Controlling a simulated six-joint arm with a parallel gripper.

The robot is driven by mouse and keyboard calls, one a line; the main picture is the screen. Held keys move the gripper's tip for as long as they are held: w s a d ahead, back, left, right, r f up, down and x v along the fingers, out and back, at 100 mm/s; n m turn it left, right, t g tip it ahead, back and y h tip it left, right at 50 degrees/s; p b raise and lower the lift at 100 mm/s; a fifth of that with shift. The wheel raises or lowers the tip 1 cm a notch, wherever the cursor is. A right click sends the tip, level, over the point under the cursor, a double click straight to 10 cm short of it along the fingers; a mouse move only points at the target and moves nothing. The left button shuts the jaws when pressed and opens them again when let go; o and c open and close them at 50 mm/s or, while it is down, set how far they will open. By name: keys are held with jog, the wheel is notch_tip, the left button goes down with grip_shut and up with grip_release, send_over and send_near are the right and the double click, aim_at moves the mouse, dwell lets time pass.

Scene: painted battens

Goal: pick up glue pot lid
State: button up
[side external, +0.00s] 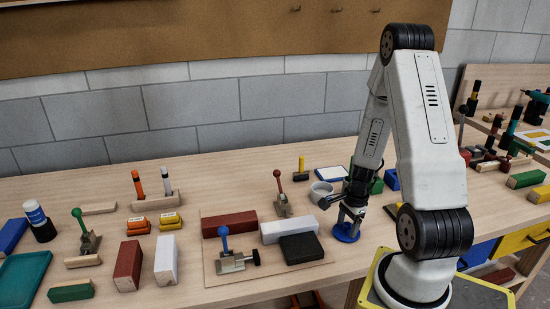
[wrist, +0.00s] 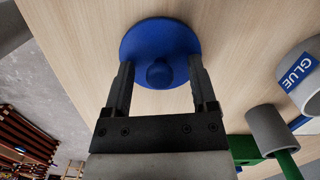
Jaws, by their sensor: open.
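The glue pot lid is a round blue disc with a small blue knob at its centre. It lies on the wooden bench below my gripper in the side view (side external: 346,236) and at the top middle of the wrist view (wrist: 158,36). My gripper (wrist: 158,68) is open, with one finger on each side of the knob and a gap on both sides. In the side view my gripper (side external: 350,220) points down over the lid. The glue pot (wrist: 298,78), pale with a blue GLUE label, stands to the right in the wrist view.
A board with a red batten (side external: 229,221), a white batten (side external: 289,230), a black block (side external: 301,248) and a blue-handled clamp (side external: 230,258) lies left of the lid. A grey cylinder (wrist: 270,130) with a green rod is near the pot. Bare bench surrounds the lid's left side.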

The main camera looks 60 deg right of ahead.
aim_at(347, 223)
jog(key=shift+c, duration=0.2)
dwell(0.3)
grip_shut()
jog(key=shift+r, duration=0.1)
jog(key=shift+r, duration=4.9)
jog(key=shift+w+d, duration=0.1)
jog(key=w+d+r, duration=0.2)
jog(key=w+d, duration=0.9)
jog(key=w, duration=0.1)
jog(key=shift+w, duration=0.3)
